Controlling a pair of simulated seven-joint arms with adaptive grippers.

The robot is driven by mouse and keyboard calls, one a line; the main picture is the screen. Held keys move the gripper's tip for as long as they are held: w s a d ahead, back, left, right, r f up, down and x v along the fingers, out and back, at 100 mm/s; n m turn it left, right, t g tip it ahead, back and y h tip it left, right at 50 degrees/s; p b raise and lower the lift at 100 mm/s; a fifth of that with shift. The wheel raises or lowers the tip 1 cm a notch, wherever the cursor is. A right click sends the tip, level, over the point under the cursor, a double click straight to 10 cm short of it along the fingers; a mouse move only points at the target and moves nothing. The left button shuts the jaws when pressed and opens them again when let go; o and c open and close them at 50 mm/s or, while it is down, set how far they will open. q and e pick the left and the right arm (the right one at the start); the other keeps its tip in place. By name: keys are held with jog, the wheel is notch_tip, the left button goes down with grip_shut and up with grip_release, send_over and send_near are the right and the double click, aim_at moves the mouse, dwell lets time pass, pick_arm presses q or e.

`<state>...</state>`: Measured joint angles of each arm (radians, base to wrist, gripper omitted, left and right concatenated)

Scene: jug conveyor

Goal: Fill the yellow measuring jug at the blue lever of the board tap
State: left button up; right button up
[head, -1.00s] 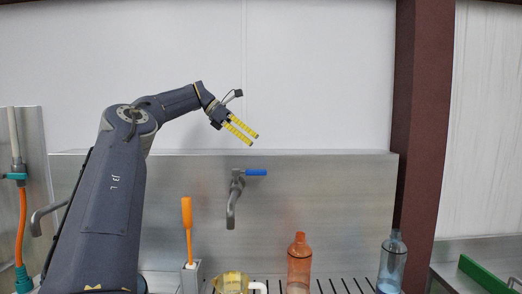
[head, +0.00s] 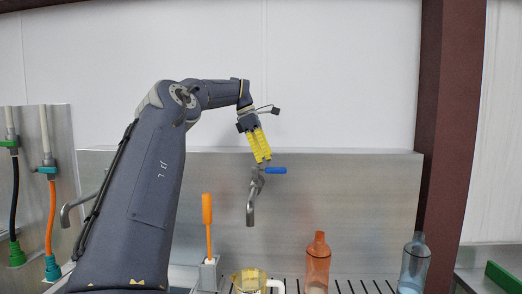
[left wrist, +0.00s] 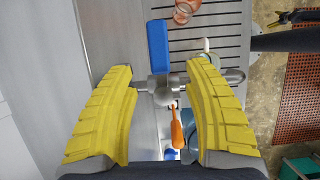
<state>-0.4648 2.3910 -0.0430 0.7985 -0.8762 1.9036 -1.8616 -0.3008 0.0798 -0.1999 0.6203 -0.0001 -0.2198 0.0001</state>
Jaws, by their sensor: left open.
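The yellow measuring jug (head: 249,277) stands below the tap at the bottom edge of the head view, partly cut off, with a pale handle on its right. The board tap (head: 251,207) sticks out of the metal back panel with its spout pointing down. Its blue lever (head: 276,170) points right; in the left wrist view the lever (left wrist: 158,48) lies ahead between the finger lines. My left gripper (head: 263,160) is open and empty, pointing down just above the tap body. In the left wrist view its yellow fingers (left wrist: 160,68) lie either side of the tap. My right gripper is not in view.
An orange-handled tool (head: 207,222) stands in a grey holder (head: 209,272) left of the jug. An orange bottle (head: 317,265) and a blue bottle (head: 413,265) stand to the right on the slotted drain. Another spout is partly behind my left arm.

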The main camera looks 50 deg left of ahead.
aim_at(269, 167)
pick_arm(q)
jog(key=shift+x, duration=2.15)
grip_shut()
